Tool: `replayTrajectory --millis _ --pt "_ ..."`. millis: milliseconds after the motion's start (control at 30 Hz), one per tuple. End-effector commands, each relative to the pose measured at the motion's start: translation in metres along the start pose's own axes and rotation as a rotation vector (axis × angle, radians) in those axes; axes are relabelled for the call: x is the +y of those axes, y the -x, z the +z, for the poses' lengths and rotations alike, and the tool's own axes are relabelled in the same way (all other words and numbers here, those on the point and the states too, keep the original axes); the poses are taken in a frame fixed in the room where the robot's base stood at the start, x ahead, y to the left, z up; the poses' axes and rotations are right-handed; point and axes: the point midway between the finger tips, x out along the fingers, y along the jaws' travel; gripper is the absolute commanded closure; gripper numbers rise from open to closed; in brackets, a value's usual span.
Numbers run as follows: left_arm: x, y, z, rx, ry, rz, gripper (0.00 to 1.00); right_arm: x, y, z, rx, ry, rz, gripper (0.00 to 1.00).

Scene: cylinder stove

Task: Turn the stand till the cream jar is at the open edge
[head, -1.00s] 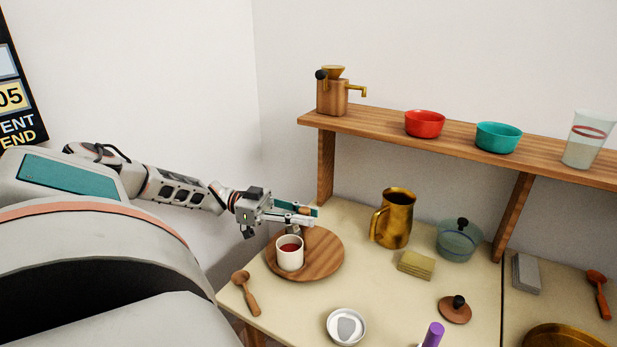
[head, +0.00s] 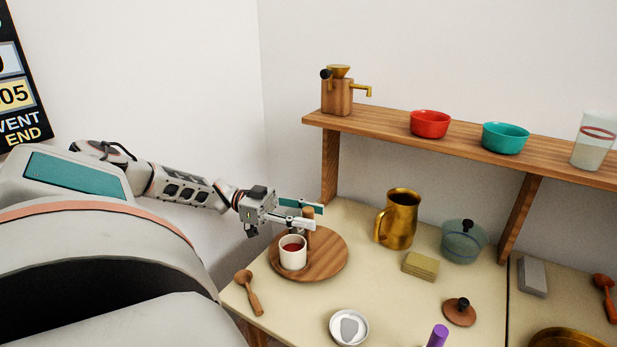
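The stand (head: 333,262) is a round wooden turntable at the left end of the cream table. A whitish cup-shaped jar (head: 292,258) with dark red contents sits on its front left part; I cannot tell whether it is the cream jar. A brown upright piece (head: 308,212) rises at the stand's back, partly hidden by my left gripper (head: 308,215). The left gripper's two fingers are apart, one on each side of the brown piece in this view; contact cannot be seen. What stands behind the fingers is mostly hidden. My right gripper is out of view.
A brass jug (head: 398,218), yellow block (head: 420,265) and lidded glass pot (head: 463,241) are right of the stand. A wooden spoon (head: 249,292) and white dish (head: 348,326) lie in front. A wooden shelf (head: 390,138) runs behind.

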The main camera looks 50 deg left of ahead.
Motion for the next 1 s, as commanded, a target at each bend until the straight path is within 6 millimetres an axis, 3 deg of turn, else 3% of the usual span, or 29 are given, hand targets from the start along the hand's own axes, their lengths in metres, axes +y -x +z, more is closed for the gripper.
replayTrajectory --millis 500,1000 --pt "0.0 0.066 0.001 -0.003 0.001 -0.001 0.63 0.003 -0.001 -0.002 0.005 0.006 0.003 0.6" --pt "0.0 0.074 0.0 0.0 0.001 0.0 0.63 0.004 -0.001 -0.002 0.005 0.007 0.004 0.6"
